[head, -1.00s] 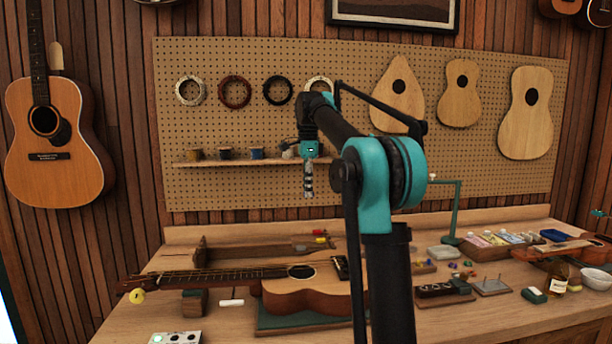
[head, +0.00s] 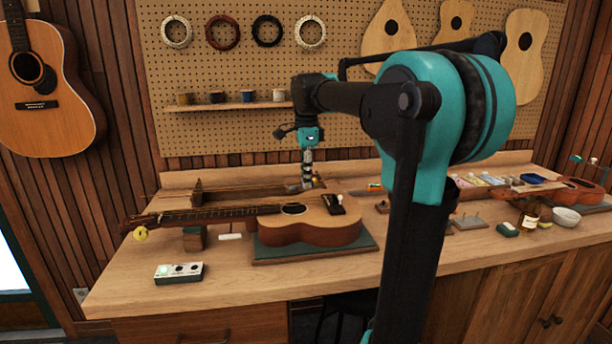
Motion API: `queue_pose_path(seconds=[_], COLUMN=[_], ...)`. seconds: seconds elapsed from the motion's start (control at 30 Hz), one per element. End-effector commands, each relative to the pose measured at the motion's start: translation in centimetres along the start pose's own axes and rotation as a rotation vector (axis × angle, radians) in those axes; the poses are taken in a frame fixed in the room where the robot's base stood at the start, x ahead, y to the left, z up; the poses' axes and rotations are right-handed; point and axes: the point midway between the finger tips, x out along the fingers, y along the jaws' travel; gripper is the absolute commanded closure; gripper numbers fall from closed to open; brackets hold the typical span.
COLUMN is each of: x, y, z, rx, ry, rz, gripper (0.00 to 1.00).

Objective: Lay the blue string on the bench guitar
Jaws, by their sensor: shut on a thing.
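The bench guitar (head: 300,230) lies face up on a green mat (head: 350,249), its neck pointing left over a small support block. My gripper (head: 307,185) points straight down just above or behind the guitar body, near the soundhole in the picture. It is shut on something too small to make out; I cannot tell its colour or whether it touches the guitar. No blue string can be clearly picked out. A blue spool (head: 248,96) sits on the pegboard shelf.
My arm hides part of the bench right of the guitar. The bench (head: 260,290) is clear in front of the guitar.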

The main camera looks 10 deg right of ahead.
Motion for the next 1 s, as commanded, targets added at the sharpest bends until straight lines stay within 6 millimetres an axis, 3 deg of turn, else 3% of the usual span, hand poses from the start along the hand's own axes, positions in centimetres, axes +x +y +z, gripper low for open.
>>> queue_pose_path(seconds=[0.27, 1.0], x=[0.9, 6.3], y=[0.0, 0.0], z=[0.0, 0.0], rx=[0.000, 0.000], ry=[0.000, 0.000], rz=[0.000, 0.000], gripper=[0.99, 0.99])
